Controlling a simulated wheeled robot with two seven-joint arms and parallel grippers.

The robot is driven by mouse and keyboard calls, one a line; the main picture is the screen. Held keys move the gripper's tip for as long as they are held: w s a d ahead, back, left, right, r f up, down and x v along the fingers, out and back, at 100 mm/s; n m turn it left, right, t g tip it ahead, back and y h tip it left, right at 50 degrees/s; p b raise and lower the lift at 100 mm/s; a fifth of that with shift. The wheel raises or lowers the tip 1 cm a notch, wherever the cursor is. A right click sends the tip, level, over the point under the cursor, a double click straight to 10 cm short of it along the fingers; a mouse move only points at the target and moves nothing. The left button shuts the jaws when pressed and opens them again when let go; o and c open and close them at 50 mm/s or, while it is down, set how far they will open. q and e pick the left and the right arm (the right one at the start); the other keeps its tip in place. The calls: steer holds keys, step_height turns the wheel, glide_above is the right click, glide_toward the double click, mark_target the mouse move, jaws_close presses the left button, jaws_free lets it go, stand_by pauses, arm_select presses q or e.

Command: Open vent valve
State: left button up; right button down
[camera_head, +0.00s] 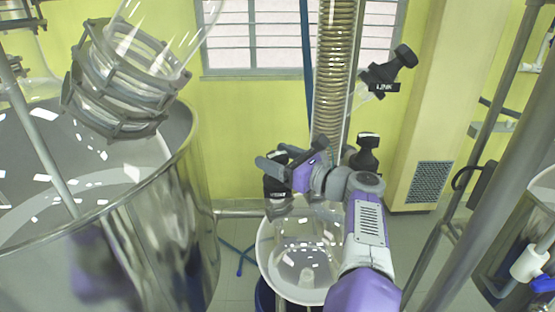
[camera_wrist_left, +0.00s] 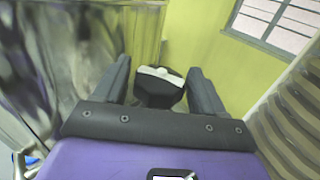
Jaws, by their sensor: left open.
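The likely vent valve is a black knob with a small label (camera_head: 276,188), at the lower middle of the head view, just below my left gripper's fingers. In the left wrist view the black knob with a white top strip (camera_wrist_left: 160,92) lies between the two fingers. My left gripper (camera_head: 274,165) is open, its dark fingers on either side of the knob; it also shows in the left wrist view (camera_wrist_left: 158,72). I see gaps on both sides there, so no grip on the knob shows. The label is too small to read surely. My right gripper is not in view.
A large steel vessel (camera_head: 180,220) fills the left. A coiled glass column (camera_head: 337,80) rises behind the gripper. Other black knobs stand at upper right (camera_head: 385,75) and behind my wrist (camera_head: 367,150). A round glass vessel (camera_head: 305,255) is below. A metal frame post (camera_head: 490,170) stands right.

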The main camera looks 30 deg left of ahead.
arm_select(q)
steer(key=shift+f+m+t+h+b, duration=0.2)
steer(key=shift+m+t+h+b, duration=0.45)
steer(key=shift+m+t+b, duration=0.9)
steer(key=shift+f+m+t+h+b, duration=0.15)
steer(key=shift+m+t+h+b, duration=0.55)
steer(key=shift+t+b, duration=1.5)
steer(key=shift+r+m+t+h+b, duration=0.25)
steer(key=shift+m+t+h+b, duration=0.2)
steer(key=shift+m+t+h, duration=1.3)
steer(key=shift+m, duration=0.1)
